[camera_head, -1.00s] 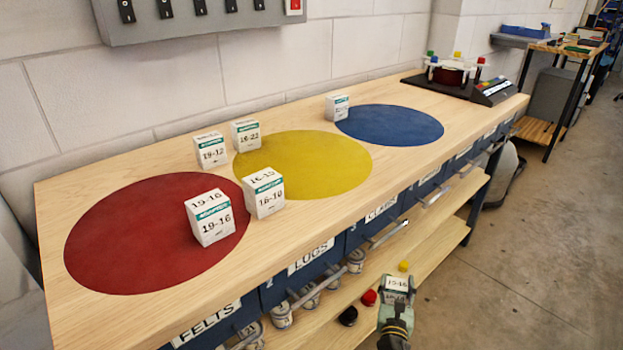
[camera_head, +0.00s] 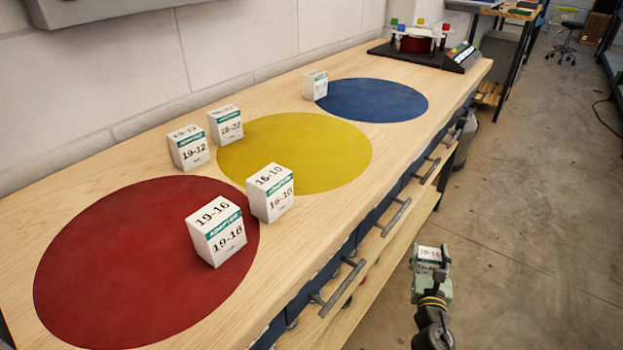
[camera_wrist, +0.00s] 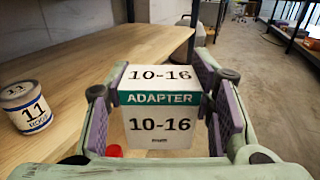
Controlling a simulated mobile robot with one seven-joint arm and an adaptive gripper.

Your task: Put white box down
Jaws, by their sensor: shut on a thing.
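My gripper (camera_head: 431,268) is shut on a white box (camera_wrist: 160,108) with a green ADAPTER band and the label 10-16. In the head view, the held box (camera_head: 429,257) is over the floor, to the right of the bench front and below its top. The bench top (camera_head: 300,215) has a red disc (camera_head: 120,265), a yellow disc (camera_head: 320,150) and a blue disc (camera_head: 375,100). A white box marked 19-16 (camera_head: 216,232) stands on the red disc's right part. Another white box marked 16-10 (camera_head: 271,193) stands at the yellow disc's lower left edge.
Two white boxes stand at the back, the 19-12 box (camera_head: 189,148) and another (camera_head: 225,125). One more (camera_head: 315,86) stands by the blue disc. A device (camera_head: 420,45) sits at the far end. Drawer handles (camera_head: 340,285) jut from the front. A can (camera_wrist: 26,107) stands on wood.

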